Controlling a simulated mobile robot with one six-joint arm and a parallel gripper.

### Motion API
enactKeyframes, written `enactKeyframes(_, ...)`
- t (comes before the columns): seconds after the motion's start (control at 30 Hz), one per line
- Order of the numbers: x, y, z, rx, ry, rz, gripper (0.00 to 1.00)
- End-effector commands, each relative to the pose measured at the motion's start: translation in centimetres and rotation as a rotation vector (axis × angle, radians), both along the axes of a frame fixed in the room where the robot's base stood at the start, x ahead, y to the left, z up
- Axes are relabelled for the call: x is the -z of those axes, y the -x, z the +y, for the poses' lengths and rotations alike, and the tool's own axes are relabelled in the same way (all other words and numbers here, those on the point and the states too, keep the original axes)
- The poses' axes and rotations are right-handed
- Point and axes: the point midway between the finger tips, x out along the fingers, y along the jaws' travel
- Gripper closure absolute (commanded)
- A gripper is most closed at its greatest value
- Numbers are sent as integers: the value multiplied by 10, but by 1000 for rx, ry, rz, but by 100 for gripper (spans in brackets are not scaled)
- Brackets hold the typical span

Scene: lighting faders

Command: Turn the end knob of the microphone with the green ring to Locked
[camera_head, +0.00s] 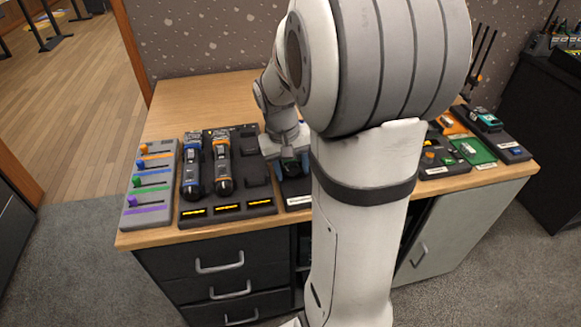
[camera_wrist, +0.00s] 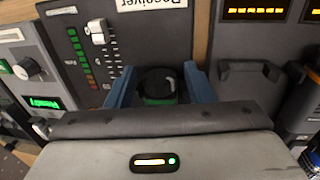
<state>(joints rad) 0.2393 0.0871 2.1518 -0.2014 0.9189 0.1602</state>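In the wrist view my gripper (camera_wrist: 161,72) has its two blue fingers on either side of a dark rounded end with a green band, which looks like the green-ringed microphone (camera_wrist: 158,88). In the head view my gripper (camera_head: 291,165) is low over the desk, right of the charging dock (camera_head: 228,208); my arm hides much of the area.
Microphones with blue (camera_head: 192,166) and orange (camera_head: 223,166) parts lie in the dock; its right slot (camera_head: 256,171) is empty. A fader panel (camera_head: 150,185) stands at the left. The receiver panel (camera_wrist: 118,30) lies beyond my fingers. More devices (camera_head: 466,145) sit at the right.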

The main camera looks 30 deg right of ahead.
Motion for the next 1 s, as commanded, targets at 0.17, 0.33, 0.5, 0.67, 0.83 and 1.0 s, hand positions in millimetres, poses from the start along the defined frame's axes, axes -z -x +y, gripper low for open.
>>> enactKeyframes(0.17, 0, 0, 0, 1, 0, 0, 67)
enactKeyframes(0.33, 0, 0, 0, 1, 0, 0, 81)
enactKeyframes(0.5, 0, 0, 0, 1, -1, 0, 91)
enactKeyframes(0.67, -2, 1, -2, 4, -45, -8, 91)
enactKeyframes(0.83, -3, 2, -5, 9, -171, -43, 91)
enactKeyframes(1.0, 0, 2, -7, 11, -298, -80, 91)
